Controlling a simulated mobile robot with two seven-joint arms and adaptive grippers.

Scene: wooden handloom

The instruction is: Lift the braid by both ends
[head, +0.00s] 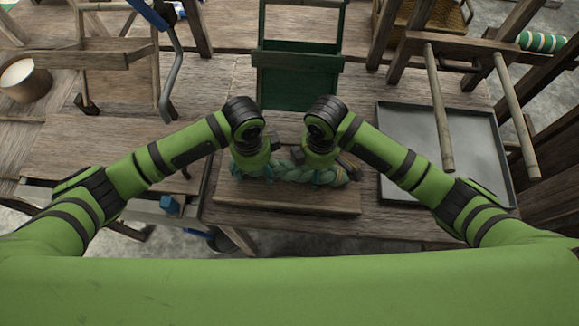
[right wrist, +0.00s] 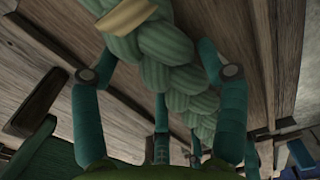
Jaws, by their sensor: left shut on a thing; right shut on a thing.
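The braid (head: 290,172) is thick, green and plaited, and lies lengthwise left to right over a wooden board (head: 290,198). My left gripper (head: 249,174) is shut on the braid's left end, partly hidden by my wrist. My right gripper (head: 323,176) is shut on the braid near its right end. In the right wrist view, the fingers of my right gripper (right wrist: 157,60) stand on both sides of the braid (right wrist: 178,78), and a tan band (right wrist: 126,16) wraps it just beyond them. I cannot tell whether the braid touches the board.
A green box-like stand (head: 298,82) is behind my grippers. A grey metal tray (head: 470,125) lies to the right, with wooden frame legs (head: 437,110) over it. The tabletop left of the board is mostly bare.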

